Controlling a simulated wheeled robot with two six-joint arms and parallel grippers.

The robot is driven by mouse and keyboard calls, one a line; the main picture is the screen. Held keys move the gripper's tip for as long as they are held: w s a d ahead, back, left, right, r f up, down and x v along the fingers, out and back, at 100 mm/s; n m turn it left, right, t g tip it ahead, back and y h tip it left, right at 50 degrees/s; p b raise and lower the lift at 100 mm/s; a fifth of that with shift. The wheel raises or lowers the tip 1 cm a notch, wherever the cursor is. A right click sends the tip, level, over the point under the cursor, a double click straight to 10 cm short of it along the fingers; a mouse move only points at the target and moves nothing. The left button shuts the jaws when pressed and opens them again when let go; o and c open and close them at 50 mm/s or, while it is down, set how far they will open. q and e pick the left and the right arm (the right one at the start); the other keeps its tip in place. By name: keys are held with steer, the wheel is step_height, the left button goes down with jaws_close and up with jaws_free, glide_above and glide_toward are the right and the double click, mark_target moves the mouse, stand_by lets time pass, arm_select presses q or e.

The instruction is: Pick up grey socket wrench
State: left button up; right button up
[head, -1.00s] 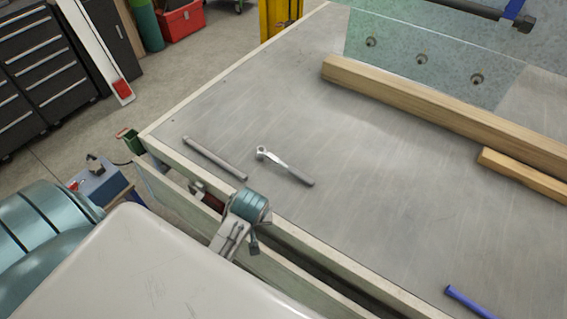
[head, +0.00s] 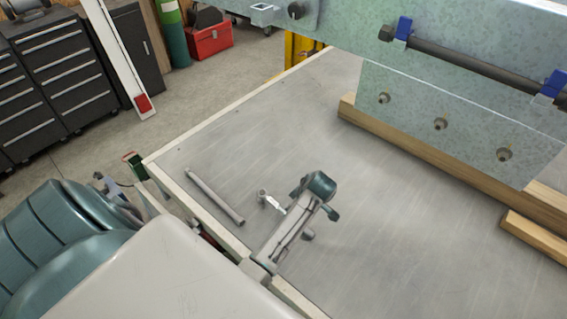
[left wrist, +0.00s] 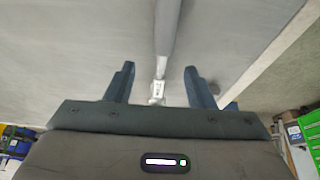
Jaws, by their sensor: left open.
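The grey socket wrench lies on the metal table, its bright head (head: 264,197) to the left of my left gripper (head: 318,198) in the head view. My gripper and forearm hide most of its handle there. In the left wrist view, the wrench handle (left wrist: 166,32) runs down from the top edge to its bright head, between the two open fingers of my left gripper (left wrist: 160,72). I see no contact between fingers and wrench. My right gripper is not in view.
A plain grey rod (head: 214,196) lies left of the wrench near the table's edge. Wooden beams (head: 425,150) and a galvanized steel plate (head: 440,108) stand at the back right. The table (head: 390,240) is bare between them and my gripper.

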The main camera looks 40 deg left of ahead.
arm_select(q)
steer(key=shift+w+a+f, duration=0.15)
steer(key=shift+a+f, duration=0.05)
steer(key=shift+f, duration=0.25)
steer(key=shift+w+f, duration=0.1)
steer(key=shift+f, duration=0.2)
steer(key=shift+s+a+f+p, duration=0.15)
steer(key=shift+a+f+p, duration=0.05)
steer(key=shift+f+p, duration=0.3)
steer(key=shift+s+a+f+p, duration=0.15)
steer(key=shift+a+f+p, duration=0.05)
steer(key=shift+f+p, duration=0.25)
steer(key=shift+x, duration=1.1)
steer(key=shift+s+f, duration=0.1)
steer(key=shift+f, duration=0.3)
steer(key=shift+c, duration=0.7)
steer(key=c, duration=0.7)
jaws_close()
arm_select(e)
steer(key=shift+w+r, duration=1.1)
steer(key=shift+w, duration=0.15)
